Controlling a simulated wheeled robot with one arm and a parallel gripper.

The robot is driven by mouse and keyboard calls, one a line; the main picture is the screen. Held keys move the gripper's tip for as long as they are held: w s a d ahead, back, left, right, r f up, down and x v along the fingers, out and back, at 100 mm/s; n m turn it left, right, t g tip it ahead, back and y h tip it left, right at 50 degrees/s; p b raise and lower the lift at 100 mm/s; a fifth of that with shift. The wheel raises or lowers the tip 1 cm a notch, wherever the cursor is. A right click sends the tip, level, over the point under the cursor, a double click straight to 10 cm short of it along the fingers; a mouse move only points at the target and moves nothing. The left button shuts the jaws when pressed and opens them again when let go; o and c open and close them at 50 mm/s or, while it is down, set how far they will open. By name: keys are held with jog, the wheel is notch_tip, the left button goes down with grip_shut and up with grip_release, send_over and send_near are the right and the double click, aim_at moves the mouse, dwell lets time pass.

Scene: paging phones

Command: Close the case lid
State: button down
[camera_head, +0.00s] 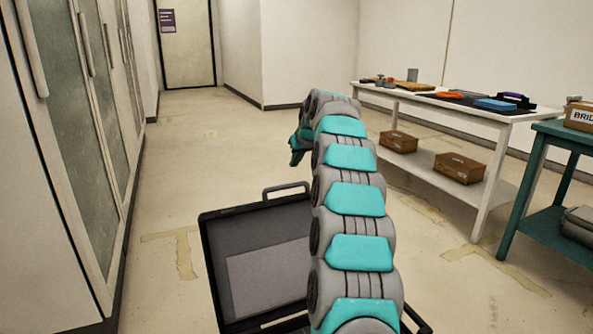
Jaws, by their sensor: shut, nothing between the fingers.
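A black case (411,322) is at the bottom middle, partly cut off by the frame edge and covered by my arm. Its lid (222,240) is open, with the dark inner side and a lighter grey panel (268,277) facing me. A dark handle (285,189) shows at the lid's far edge. My arm reaches forward over the right part of the case. My gripper (296,158) is at the arm's far end, beyond and above the lid, apart from it. It is small and partly hidden by the arm, and it looks shut and empty.
Tall cabinets (75,120) line the left. A white table (450,112) with several items on top and two boxes on its shelf stands at right. A teal table (560,135) is nearer at the right edge. The floor between is clear.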

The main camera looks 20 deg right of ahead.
jog(key=shift+w+d+f+p, duration=0.25)
jog(key=shift+w+f, duration=0.4)
jog(key=shift+f, duration=0.6)
jog(key=shift+w+d+f+p, duration=0.25)
jog(key=shift+w+f, duration=0.4)
jog(key=shift+f, duration=0.55)
jog(key=shift+w+d+f+p, duration=0.15)
jog(key=shift+w+f+p, duration=0.15)
jog(key=shift+w+f, duration=0.65)
jog(key=shift+s+f, duration=0.45)
jog(key=shift+s, duration=0.1)
jog(key=shift+s+a, duration=0.1)
jog(key=shift+s, duration=0.05)
